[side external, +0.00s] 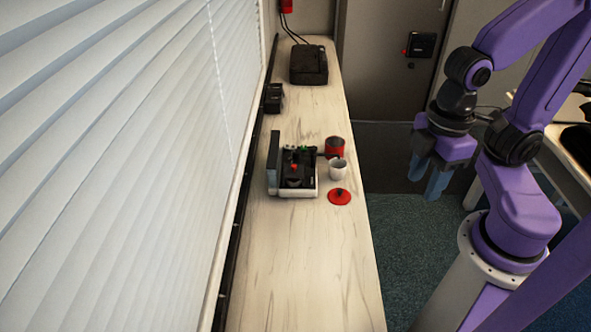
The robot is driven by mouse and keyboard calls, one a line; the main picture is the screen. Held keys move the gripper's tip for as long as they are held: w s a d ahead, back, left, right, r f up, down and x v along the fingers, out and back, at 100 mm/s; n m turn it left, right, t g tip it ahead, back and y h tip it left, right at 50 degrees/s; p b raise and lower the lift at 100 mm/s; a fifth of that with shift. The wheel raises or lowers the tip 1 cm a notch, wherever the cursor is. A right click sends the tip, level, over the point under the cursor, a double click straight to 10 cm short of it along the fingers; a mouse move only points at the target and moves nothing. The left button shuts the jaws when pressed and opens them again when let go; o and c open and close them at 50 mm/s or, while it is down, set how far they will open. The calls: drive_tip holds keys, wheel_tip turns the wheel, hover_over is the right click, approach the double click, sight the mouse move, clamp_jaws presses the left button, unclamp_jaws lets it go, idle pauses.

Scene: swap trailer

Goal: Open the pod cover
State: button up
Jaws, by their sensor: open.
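A small black and white machine (306,190) stands on the long wooden counter (300,260). It has a dark upright panel (274,155) on its left side and red and green parts on top. I cannot tell which part is the pod cover, or whether it is open or shut. My gripper (427,183) hangs to the right of the counter, over the floor, with its blue fingers pointing down. It is open and empty, well apart from the machine.
To the right of the machine are a red container (335,147), a white cup (338,170) and a red lid with a knob (340,197). A black case (309,65) lies farther back. Blinds (120,150) line the left side. The counter's front is clear.

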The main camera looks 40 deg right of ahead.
idle(0.3)
drive_tip(key=w+a+n, duration=0.1)
drive_tip(key=w+a, duration=0.3)
drive_tip(key=w, duration=0.7)
drive_tip(key=n, duration=0.4)
hover_over(294, 166)
wheel_tip(294, 166, down, 6)
wheel_tip(294, 166, down, 17)
drive_tip(key=shift+w+r, duration=0.1)
clamp_jaws()
